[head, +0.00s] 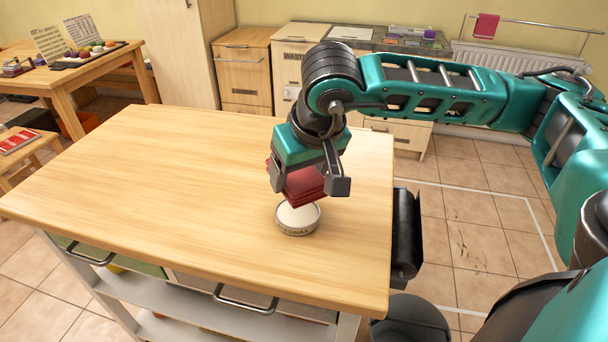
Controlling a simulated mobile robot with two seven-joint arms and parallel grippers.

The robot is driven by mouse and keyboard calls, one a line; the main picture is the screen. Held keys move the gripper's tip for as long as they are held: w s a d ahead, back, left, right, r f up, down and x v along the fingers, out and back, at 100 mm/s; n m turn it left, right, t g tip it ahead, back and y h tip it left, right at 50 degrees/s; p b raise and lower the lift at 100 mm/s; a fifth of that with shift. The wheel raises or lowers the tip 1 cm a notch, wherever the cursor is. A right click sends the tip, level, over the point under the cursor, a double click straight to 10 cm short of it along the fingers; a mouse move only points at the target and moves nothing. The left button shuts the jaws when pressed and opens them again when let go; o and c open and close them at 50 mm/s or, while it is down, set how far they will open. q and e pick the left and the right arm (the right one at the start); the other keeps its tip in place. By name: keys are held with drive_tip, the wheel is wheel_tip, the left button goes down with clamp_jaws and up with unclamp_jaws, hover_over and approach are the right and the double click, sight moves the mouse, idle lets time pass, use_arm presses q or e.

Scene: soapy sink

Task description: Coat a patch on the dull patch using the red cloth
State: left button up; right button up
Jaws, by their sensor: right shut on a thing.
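My right gripper (310,184) is shut on the folded red cloth (304,194), pointing down over the right part of the wooden counter top (170,190). The cloth hangs just above or at the open round tin (297,229), overlapping its far rim in the head view. I cannot tell whether they touch. The tin has pale contents and a partly readable dark label. I cannot make out a distinct dull patch on the wood; part of the surface is hidden behind my right arm and gripper. My left gripper is not in view.
The left and middle of the counter top are clear. Drawer handles (246,303) stick out at its front, and a dark cylinder (406,235) is at its right side. Cabinets (245,75) stand behind. Another table (65,75) with objects is at back left.

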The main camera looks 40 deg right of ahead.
drive_tip(key=shift+d+f, duration=0.1)
drive_tip(key=shift+f+b, duration=0.4)
drive_tip(key=shift+f, duration=0.2)
wheel_tip(320, 180, down, 3)
drive_tip(key=shift+r+b, duration=0.15)
drive_tip(key=shift+b, duration=0.55)
drive_tip(key=shift+f+b, duration=0.35)
drive_tip(key=shift+f, duration=0.3)
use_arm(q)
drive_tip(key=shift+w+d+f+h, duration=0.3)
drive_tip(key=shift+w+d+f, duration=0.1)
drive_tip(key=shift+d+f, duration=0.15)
use_arm(e)
drive_tip(key=shift+f, duration=0.25)
use_arm(q)
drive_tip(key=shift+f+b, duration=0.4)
drive_tip(key=shift+b, duration=0.1)
use_arm(e)
drive_tip(key=shift+f, duration=0.35)
drive_tip(key=shift+c, duration=0.6)
